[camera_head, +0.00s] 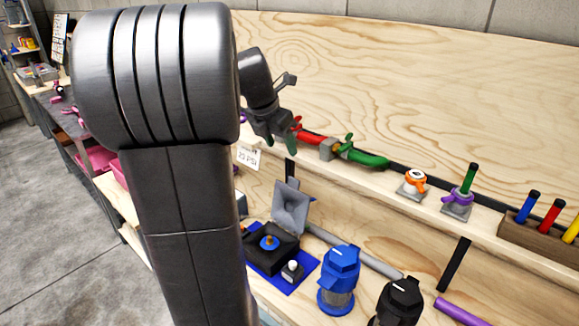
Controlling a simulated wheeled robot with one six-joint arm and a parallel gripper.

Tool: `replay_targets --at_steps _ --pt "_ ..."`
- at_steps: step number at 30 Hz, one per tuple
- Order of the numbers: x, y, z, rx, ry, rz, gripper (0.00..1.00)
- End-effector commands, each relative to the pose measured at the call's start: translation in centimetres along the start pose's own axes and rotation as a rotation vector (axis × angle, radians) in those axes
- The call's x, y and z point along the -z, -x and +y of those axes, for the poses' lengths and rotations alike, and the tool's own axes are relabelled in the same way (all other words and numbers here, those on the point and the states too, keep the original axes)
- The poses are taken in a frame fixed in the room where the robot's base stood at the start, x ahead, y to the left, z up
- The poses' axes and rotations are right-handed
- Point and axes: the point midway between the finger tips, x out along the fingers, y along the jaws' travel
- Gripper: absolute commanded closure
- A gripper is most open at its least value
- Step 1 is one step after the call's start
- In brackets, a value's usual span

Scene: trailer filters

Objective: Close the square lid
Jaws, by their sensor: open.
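The square lid (292,208) is a grey panel standing raised and tilted back at the rear of a black square housing (262,258). The housing is open at the top, and a blue round part with an orange centre (269,242) shows inside it. My gripper (277,147) is above and behind the lid in the picture, clear of it, pointing down near the shelf. It is open, and I see nothing held in it. My large arm link covers the left of the view and hides the area left of the housing.
A blue mat (305,268) lies under the housing, with a small white-topped part (292,268) on it. A blue canister (339,281) and a black canister (400,303) stand to the right. A red-and-green-handled pipe (327,147) runs along the shelf beside my gripper.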

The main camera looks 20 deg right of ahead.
Motion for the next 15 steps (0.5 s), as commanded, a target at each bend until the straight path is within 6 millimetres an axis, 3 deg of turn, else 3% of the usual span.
replay_targets --at_steps 5,15 --pt "0.0 -2.1 0.0 0.002 0.000 0.002 0.42" --pt "0.1 -9.3 -0.1 0.004 0.000 0.004 0.42"
